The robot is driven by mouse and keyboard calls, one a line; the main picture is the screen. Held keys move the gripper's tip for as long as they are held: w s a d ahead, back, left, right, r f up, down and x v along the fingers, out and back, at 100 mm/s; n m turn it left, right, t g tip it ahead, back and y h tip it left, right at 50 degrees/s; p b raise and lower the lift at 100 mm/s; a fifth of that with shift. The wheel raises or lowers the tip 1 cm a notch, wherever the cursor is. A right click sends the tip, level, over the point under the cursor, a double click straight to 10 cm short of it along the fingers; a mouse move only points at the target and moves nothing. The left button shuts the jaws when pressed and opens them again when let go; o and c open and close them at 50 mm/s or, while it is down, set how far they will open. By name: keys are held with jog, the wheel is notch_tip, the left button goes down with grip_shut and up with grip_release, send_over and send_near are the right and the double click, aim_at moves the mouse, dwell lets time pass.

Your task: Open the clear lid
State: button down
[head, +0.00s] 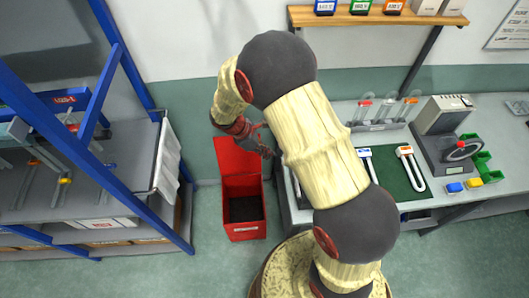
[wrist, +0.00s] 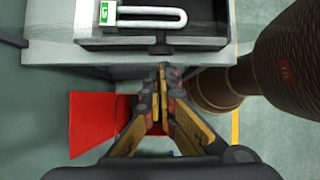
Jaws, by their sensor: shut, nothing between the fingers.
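My gripper (wrist: 161,72) is shut and empty, its fingertips just short of the bench front edge in the wrist view. In the head view my gripper (head: 266,150) hangs above the red bin, left of the bench. A dark, open-looking box (wrist: 205,35) sits at the top of the wrist view with a small dark knob (wrist: 160,47) at its front. A U-shaped white tube with a green label (wrist: 150,15) lies at the box. I cannot make out a clear lid for certain; my arm hides part of the bench in the head view.
A red bin (head: 245,230) with its flap up stands on the floor beside the bench (head: 425,215). U-tubes lie on a green mat (head: 395,180). A blue-framed shelf (head: 130,60) stands left. Floor between shelf and bin is clear.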

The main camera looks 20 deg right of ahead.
jog(key=shift+r, duration=0.15)
jog(key=d+r+p, duration=0.1)
jog(key=d+y+p, duration=0.1)
jog(key=shift+s+d+r, duration=0.35)
jog(key=shift+s+d, duration=0.05)
jog(key=w+a+r, duration=0.1)
jog(key=a+r, duration=0.6)
jog(key=r, duration=0.2)
jog(key=shift+w+b, duration=0.3)
jog(key=shift+w, duration=0.05)
